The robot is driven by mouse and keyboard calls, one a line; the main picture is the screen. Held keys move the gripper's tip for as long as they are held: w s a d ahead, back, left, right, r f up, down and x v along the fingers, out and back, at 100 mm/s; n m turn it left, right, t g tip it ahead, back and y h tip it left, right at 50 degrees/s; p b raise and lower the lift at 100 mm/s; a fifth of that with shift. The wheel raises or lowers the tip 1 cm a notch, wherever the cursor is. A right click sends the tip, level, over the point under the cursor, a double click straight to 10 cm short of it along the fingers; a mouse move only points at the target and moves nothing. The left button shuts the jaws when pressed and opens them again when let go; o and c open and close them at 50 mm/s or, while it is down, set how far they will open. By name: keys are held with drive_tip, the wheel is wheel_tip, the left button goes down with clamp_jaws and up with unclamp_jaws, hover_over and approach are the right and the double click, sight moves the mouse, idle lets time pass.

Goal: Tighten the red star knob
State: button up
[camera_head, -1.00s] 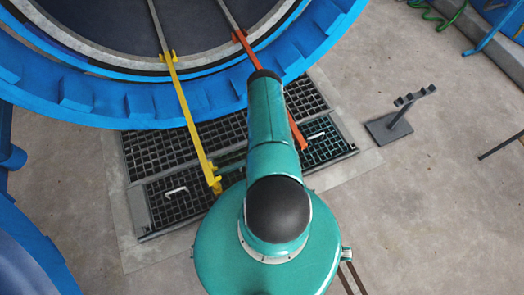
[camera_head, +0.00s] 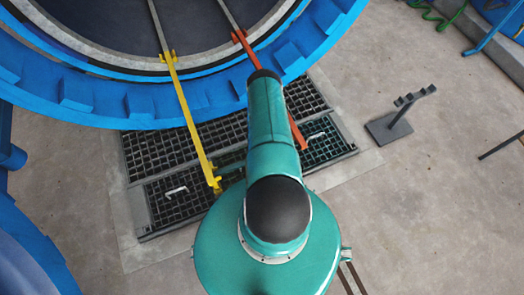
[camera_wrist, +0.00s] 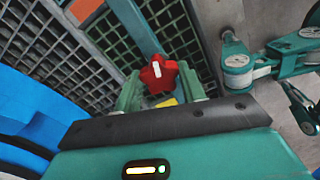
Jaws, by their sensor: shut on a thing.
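The red star knob (camera_wrist: 157,74), with a white mark on its face, shows in the upper middle of the wrist view. My gripper (camera_wrist: 160,86) has one green finger on each side of the knob and is shut on it. A small yellow patch shows just below the knob, between the fingers. In the head view the knob and my gripper are hidden behind my teal arm.
The blue autoclave ring (camera_head: 135,104) fills the upper left. A yellow rail (camera_head: 190,122) and an orange rail (camera_head: 297,132) slope from it over black floor grating (camera_head: 168,152). A dark stand (camera_head: 388,127) is on the right; the concrete around it is mostly clear.

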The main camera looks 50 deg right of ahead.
drive_tip(key=m, duration=2)
drive_tip(key=shift+m, duration=0.3)
drive_tip(key=m, duration=0.3)
drive_tip(key=shift+m, duration=0.4)
drive_tip(key=m, duration=0.4)
drive_tip(key=shift+m, duration=2.1)
